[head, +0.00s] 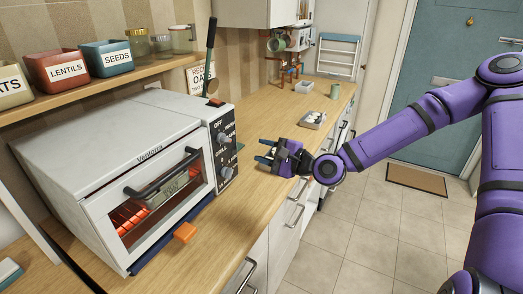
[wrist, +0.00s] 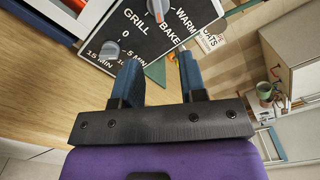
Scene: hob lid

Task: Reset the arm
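My gripper (head: 263,151) is at the end of my purple arm (head: 385,142), which reaches in from the right in the head view. It is over the front part of the wooden counter (head: 262,104), to the right of the toaster oven. In the wrist view, the two blue fingers of my gripper (wrist: 159,58) stand apart with nothing between them. The oven's black control panel (wrist: 125,38) shows beyond the fingers, with its knobs and the words GRILL, BAKE and WARM. I cannot tell the exact gap to the panel.
The white toaster oven (head: 110,150) glows orange inside, its door shut. An orange tab (head: 185,233) juts out below it. A small tray (head: 312,120) lies further back on the counter. Jars and labelled tins (head: 58,70) stand on the shelf.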

